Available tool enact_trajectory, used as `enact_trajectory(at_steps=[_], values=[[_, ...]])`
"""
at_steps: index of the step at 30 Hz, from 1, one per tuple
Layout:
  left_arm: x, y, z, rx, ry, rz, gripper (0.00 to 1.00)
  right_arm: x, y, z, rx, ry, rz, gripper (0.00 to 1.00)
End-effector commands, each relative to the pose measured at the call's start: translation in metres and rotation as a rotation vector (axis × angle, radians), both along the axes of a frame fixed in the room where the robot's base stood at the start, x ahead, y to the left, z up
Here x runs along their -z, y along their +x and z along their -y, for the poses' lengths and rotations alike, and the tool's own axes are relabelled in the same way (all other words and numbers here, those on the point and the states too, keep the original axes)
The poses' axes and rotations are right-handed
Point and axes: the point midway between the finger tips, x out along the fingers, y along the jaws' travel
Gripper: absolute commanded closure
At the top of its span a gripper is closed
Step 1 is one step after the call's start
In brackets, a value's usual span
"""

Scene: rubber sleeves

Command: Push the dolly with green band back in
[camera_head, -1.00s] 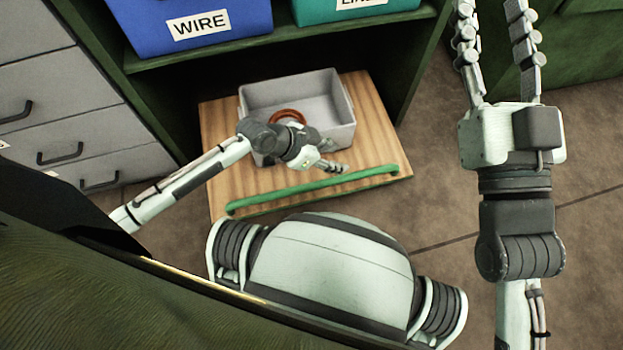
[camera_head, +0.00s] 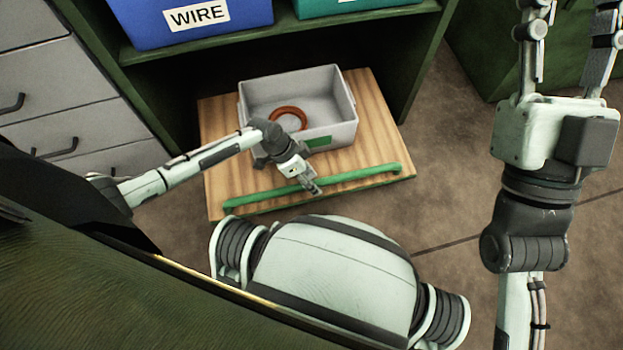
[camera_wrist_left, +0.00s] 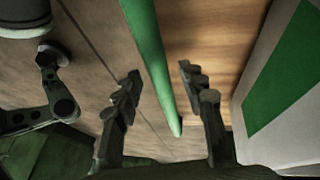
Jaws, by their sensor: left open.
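The dolly (camera_head: 225,165) is a low wooden platform, partly out from under the shelf unit. A green bar (camera_head: 365,177) runs along its front edge; it also shows in the left wrist view (camera_wrist_left: 150,55). A grey bin (camera_head: 345,105) with a green label (camera_head: 317,143) stands on the dolly. My left gripper (camera_head: 316,190) is at the middle of the bar and hides part of it. In the left wrist view its fingers are apart, with the bar between them; I cannot tell whether they touch it. My right gripper (camera_head: 568,40) is raised at the right, fingers apart and empty.
A reddish-brown ring (camera_head: 289,117) lies in the bin. Above, the green shelf (camera_head: 330,32) holds a blue WIRE bin (camera_head: 150,22) and a teal bin (camera_head: 345,6). Grey drawers (camera_head: 60,90) stand at the left. The brown floor (camera_head: 440,150) is clear right of the dolly.

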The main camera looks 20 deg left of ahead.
Motion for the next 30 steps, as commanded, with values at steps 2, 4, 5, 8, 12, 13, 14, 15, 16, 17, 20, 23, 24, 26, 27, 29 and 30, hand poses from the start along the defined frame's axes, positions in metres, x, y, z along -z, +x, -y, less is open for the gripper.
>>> enact_trajectory(at_steps=[2,4,5,8,12,13,14,15,16,17,20,23,24,26,27,29,30], values=[[-0.0001,0.0002,0.0002,0.0,0.0,0.0,0.59,-0.0005,-0.0001,0.0002,0.0,0.001,0.002,0.59],[-0.0002,0.0001,0.0002,0.0,0.0,0.0,0.59,-0.0004,-0.0001,0.0001,0.0,0.0,0.001,0.59],[-0.0002,0.0,0.0003,0.0,0.0,0.0,0.59,-0.0004,0.0,0.0001,0.0,0.0,0.001,0.59],[-0.0003,0.0,0.0002,0.0,0.0,0.0,0.7,-0.0003,0.0,0.0001,0.0,0.0,0.0,0.59],[-0.0003,-0.0001,0.0002,0.0,0.0,0.0,0.88,-0.0002,0.0001,0.0001,0.0,0.0,0.0,0.59],[-0.0003,-0.0001,0.0002,0.0,0.0,0.0,0.91,-0.0002,0.0001,0.0001,0.0,0.0,0.0,0.59],[-0.0003,-0.0001,0.0002,0.0,0.0,0.0,0.95,-0.0002,0.0001,0.0001,0.001,-0.001,-0.001,0.59],[-0.0003,-0.0001,0.0002,0.0,0.0,0.0,1.0,-0.0002,0.0001,0.0002,0.001,-0.001,-0.001,0.59],[-0.0003,-0.0001,0.0002,0.0,0.0,0.0,1.0,-0.0002,0.0001,0.0002,0.001,-0.001,-0.001,0.59],[-0.0003,-0.0001,0.0002,0.0,0.0,0.0,1.0,-0.0002,0.0001,0.0002,0.001,-0.001,-0.001,0.59],[-0.0003,-0.0003,0.0002,0.0,0.0,0.0,1.0,-0.0002,0.0001,0.0002,0.001,-0.001,-0.001,0.59],[-0.0003,-0.0003,0.0002,0.0,0.0,0.0,1.0,-0.0002,0.0001,0.0002,0.001,-0.001,-0.001,0.59],[-0.0003,-0.0003,0.0002,0.0,0.0,0.0,1.0,-0.0002,0.0001,0.0002,0.001,-0.001,-0.001,0.59],[-0.0003,0.0,-0.0001,0.0,0.0,0.0,1.0,0.0,0.0001,0.0002,0.001,-0.001,-0.001,0.59],[-0.0002,0.0006,-0.0004,0.0,0.0,0.0,1.0,0.0002,0.0,0.0002,0.001,-0.001,0.0,0.59],[0.0001,0.0021,-0.0015,0.0,0.001,0.001,1.0,0.0002,-0.0006,0.0005,0.001,0.001,0.004,0.59],[0.0002,0.0036,-0.0025,-0.001,0.001,0.001,1.0,-0.0002,-0.0016,0.0009,0.001,0.003,0.011,0.59]])
